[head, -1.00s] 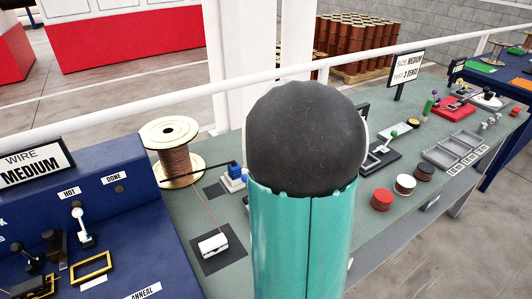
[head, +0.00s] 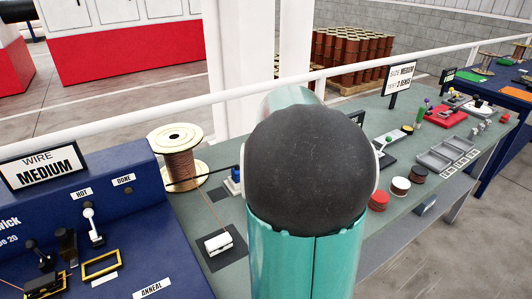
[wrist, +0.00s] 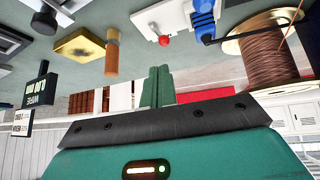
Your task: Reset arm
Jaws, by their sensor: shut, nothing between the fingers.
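My gripper (wrist: 157,86) shows in the wrist view as two green fingers pressed together, shut and empty. They touch nothing that I can see. The wrist view looks upside down, with the bench top along its upper part. In the head view my own teal arm with its round black joint fills the middle and hides my gripper.
A copper wire spool (head: 178,155) stands left of my arm, also in the wrist view (wrist: 268,62), near a blue-and-white device (head: 232,180). A white block (head: 218,243) lies in front. A blue control panel (head: 120,225) is at left. Coloured pucks (head: 378,200) and grey trays (head: 445,152) are at right.

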